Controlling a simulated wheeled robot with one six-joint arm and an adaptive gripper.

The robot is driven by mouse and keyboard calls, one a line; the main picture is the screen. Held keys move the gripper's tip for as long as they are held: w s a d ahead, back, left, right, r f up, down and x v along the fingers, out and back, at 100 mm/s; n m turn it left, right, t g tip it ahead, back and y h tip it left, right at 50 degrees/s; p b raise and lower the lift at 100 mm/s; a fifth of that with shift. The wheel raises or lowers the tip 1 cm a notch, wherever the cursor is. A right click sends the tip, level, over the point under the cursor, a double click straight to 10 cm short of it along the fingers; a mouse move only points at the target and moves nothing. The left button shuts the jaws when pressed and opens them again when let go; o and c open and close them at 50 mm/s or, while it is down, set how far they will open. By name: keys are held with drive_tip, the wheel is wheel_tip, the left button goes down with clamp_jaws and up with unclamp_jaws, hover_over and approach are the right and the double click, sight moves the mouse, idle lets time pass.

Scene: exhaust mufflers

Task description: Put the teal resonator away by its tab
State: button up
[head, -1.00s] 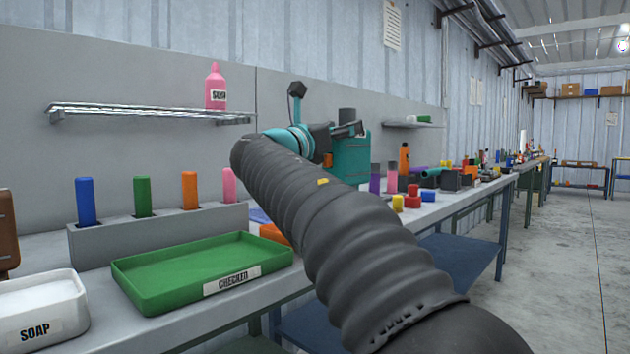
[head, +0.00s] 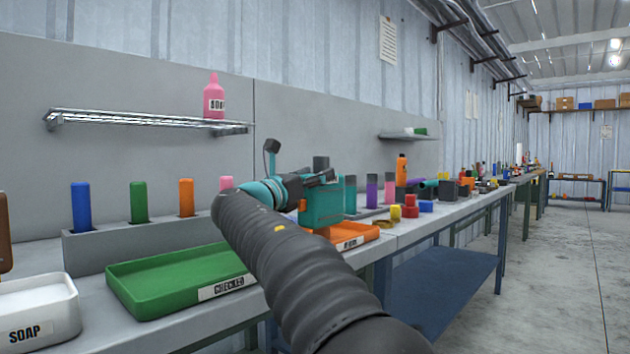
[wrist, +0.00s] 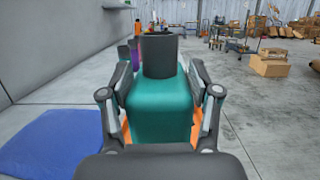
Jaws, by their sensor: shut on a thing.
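The teal resonator (head: 323,206) is a boxy teal body with a dark grey cylinder standing at its far end. In the wrist view the resonator (wrist: 160,105) fills the space between my fingers. My gripper (head: 318,178) is shut on it, with one finger along each side in the wrist view (wrist: 162,88). The resonator is upright at the orange tray (head: 362,234), which has a white label. I cannot tell whether its underside touches the tray. Its tab is not clearly visible, and my arm hides part of the tray.
A green tray (head: 165,292) lies at the left, before a grey rack (head: 100,243) of coloured cylinders. A white soap dish (head: 40,305) is at the front left. Teal, purple and pink cylinders stand behind the resonator. A blue mat (wrist: 45,143) lies left in the wrist view.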

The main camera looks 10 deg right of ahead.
idle(0.3)
drive_tip(key=o, duration=1.3)
drive_tip(key=shift+f, duration=0.1)
drive_tip(key=o, duration=0.4)
drive_tip(key=shift+c, duration=0.2)
drive_tip(key=v, duration=1.2)
